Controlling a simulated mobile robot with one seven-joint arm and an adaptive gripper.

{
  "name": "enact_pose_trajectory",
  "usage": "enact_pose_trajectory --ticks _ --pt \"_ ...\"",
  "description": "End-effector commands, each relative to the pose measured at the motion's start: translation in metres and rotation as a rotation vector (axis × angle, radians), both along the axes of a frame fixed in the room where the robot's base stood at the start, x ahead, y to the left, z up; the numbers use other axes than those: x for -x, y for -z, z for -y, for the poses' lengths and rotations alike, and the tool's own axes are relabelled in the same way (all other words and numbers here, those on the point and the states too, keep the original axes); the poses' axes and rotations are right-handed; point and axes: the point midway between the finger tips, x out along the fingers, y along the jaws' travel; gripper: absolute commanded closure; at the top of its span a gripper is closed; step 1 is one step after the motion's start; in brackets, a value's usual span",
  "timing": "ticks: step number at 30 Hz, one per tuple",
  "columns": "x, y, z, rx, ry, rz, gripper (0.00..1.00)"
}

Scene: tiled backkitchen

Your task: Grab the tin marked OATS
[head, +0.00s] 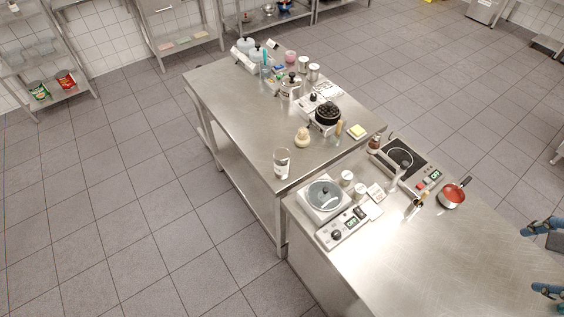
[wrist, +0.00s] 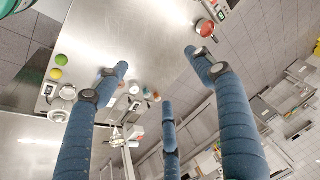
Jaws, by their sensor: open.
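No lettering is readable enough for me to pick out the tin marked OATS for certain. A pale cylindrical tin with a dark-marked label (head: 281,163) stands upright near the front corner of the far steel table (head: 235,108). Two smaller pale tins (head: 303,68) (head: 314,72) stand further back on that table. My gripper (head: 538,258) shows at the right edge of the head view, well apart from all of these. In the wrist view my gripper (wrist: 155,78) has its blue fingers spread, with nothing between them.
A green can (head: 39,91) and a red can (head: 65,79) sit on a shelf at left.

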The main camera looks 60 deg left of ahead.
Motion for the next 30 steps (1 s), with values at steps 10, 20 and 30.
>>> enact_pose_trajectory --ticks 10,20,30 --pt "-0.057 -0.002 -0.109 -0.061 0.079 -0.104 0.32" --pt "-0.085 0.019 -0.229 -0.089 0.168 -0.199 0.32" --pt "-0.079 0.063 -0.364 -0.088 0.268 -0.283 0.32"
